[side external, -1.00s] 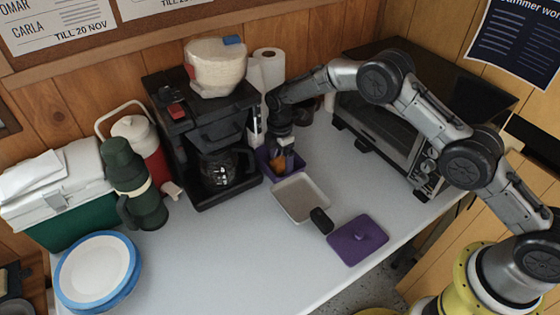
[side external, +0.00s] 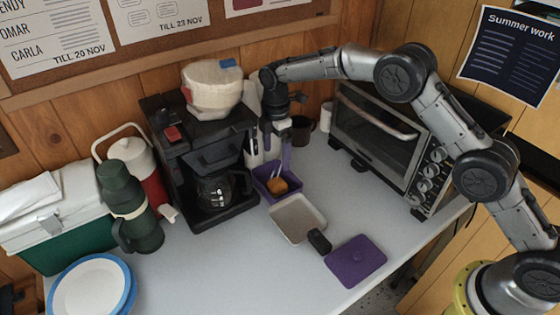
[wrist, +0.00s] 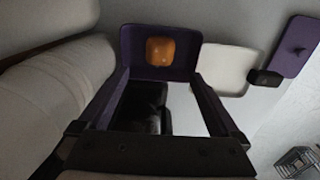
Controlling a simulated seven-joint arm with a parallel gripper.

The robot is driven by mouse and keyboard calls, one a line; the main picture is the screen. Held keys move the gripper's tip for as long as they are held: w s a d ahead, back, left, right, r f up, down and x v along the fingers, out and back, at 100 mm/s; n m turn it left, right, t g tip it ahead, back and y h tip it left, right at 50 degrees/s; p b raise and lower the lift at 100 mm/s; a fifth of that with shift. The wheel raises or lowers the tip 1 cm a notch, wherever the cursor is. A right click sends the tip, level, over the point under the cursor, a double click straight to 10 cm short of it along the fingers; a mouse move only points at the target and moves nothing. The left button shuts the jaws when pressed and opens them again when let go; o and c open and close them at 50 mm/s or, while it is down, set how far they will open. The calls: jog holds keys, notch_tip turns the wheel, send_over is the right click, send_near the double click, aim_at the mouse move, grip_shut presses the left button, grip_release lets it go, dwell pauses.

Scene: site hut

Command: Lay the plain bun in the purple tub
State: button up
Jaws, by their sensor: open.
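The plain orange-brown bun (side external: 277,186) lies in the purple tub (side external: 291,194), on the counter beside the coffee maker. The wrist view also shows the bun (wrist: 160,50) resting on the floor of the tub (wrist: 131,46), clear of my fingers. My gripper (side external: 277,160) is above the tub, pointing down. Its fingers are apart with nothing between them, as the wrist view shows (wrist: 160,82).
A beige tray (side external: 298,218) sits in front of the tub, with a black block (side external: 319,240) at its corner and a purple lid (side external: 356,261) beyond. The coffee maker (side external: 190,150) stands left, the toaster oven (side external: 385,140) right.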

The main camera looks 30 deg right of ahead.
jog(key=s+d+r+m+t, duration=0.1)
jog(key=s+d+r+m, duration=0.3)
jog(key=s+r, duration=0.55)
jog(key=s+d+r+m+t, duration=0.2)
jog(key=s+d+r+m, duration=0.4)
jog(key=r, duration=0.6)
jog(key=s+d+f+m+t, duration=0.1)
jog(key=s+m, duration=0.3)
jog(key=s, duration=0.8)
jog(key=s+d+f+m+t, duration=0.1)
jog(key=s+m, duration=0.3)
jog(key=s, duration=0.9)
jog(key=shift+s+d+t, duration=0.15)
jog(key=shift+d+t, duration=0.15)
jog(key=shift+d, duration=0.4)
